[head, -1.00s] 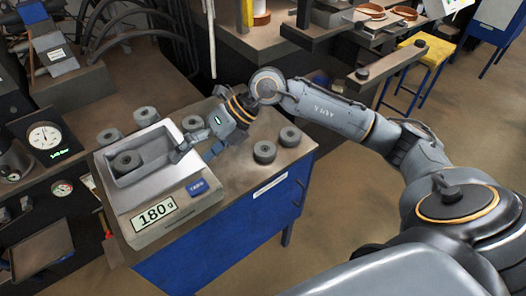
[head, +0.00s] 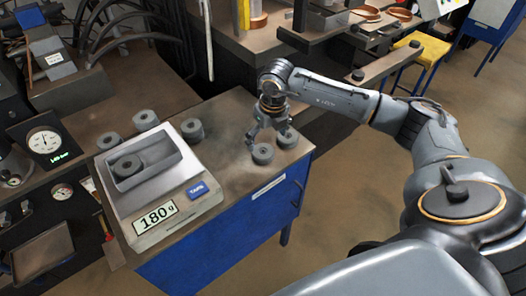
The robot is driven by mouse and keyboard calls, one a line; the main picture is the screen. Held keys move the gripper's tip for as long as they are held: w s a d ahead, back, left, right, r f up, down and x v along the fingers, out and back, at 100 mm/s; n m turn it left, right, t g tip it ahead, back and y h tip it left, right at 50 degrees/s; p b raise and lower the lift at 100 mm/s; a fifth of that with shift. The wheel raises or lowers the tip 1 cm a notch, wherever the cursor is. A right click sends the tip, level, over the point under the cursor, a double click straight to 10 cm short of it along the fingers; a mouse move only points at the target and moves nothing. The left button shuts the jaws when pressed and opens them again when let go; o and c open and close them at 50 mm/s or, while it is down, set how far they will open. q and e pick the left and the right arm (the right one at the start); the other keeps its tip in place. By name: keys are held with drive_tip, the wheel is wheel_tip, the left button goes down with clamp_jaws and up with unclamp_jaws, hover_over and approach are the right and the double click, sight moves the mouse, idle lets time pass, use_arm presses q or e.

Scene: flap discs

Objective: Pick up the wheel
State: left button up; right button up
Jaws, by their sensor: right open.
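Several dark grey wheels stand on the blue cabinet's top. One wheel (head: 262,154) sits near the front right edge, with another wheel (head: 287,138) just behind it to the right. My right gripper (head: 266,138) points down directly above and around the nearer of these two, with its fingers apart. I cannot tell whether the fingers touch it. Another wheel (head: 127,166) lies in the metal tray of the scale (head: 160,206), whose display reads 180 g. My left gripper is not in view.
The blue cabinet (head: 222,238) has free room between scale and gripper. A pressure gauge (head: 43,139) stands at the left.

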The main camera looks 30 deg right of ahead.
sight(263, 151)
drive_tip(key=shift+a+f, duration=0.15)
drive_tip(key=shift+f, duration=0.1)
drive_tip(key=f, duration=0.1)
drive_tip(key=f+p, duration=0.2)
drive_tip(key=shift+w+a+f, duration=0.25)
drive_tip(key=shift+w+f, duration=0.15)
drive_tip(key=shift+f, duration=0.45)
drive_tip(key=c, duration=1.4)
